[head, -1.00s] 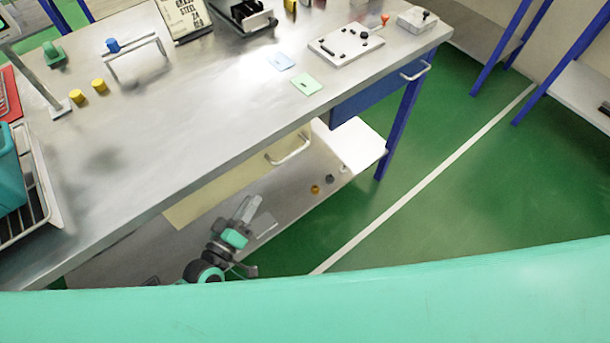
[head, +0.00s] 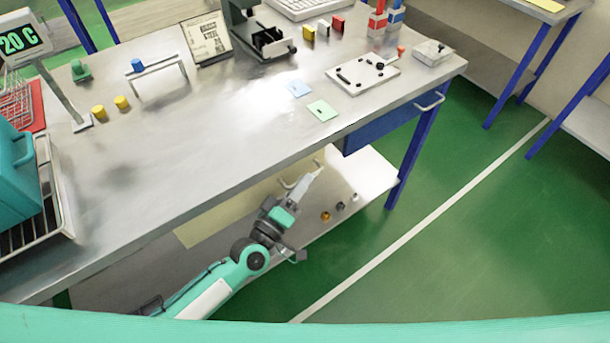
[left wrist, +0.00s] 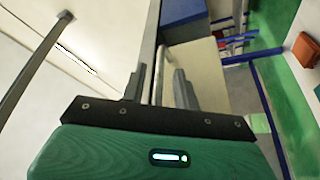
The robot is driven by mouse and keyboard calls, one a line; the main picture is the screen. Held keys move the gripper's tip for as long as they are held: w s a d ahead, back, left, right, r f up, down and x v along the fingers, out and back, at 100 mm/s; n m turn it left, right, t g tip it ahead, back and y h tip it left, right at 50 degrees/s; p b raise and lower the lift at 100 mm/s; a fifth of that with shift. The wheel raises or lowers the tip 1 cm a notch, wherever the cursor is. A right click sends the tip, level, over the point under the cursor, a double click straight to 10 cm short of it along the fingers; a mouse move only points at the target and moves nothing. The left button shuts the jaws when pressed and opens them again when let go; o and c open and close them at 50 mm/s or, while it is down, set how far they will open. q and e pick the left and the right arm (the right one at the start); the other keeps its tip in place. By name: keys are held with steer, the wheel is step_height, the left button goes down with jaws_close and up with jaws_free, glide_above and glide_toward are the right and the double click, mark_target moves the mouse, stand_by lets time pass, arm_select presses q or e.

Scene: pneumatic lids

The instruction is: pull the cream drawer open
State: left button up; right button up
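The cream drawer (head: 205,220) sits under the front edge of the workbench, and its front looks close to flush with that edge. Its pale bar handle (head: 287,184) is partly hidden by my left gripper (head: 308,178), which is right at it. In the left wrist view the cream front (left wrist: 203,72) lies beyond the fingers. The handle bar (left wrist: 158,78) shows between the two fingers of my left gripper (left wrist: 160,88), with gaps visible, so the fingers stand open around it. My right gripper is in neither view.
A blue drawer (head: 385,125) with its own handle is to the right on the same workbench (head: 235,130). A lower shelf (head: 365,180) with small parts lies beneath. A blue leg (head: 412,158) stands at the right corner. The green floor in front is clear.

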arm_select(q)
steer(key=shift+x, duration=1)
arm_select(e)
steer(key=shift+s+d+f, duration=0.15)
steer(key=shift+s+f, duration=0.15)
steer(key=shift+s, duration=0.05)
arm_select(q)
jaws_close()
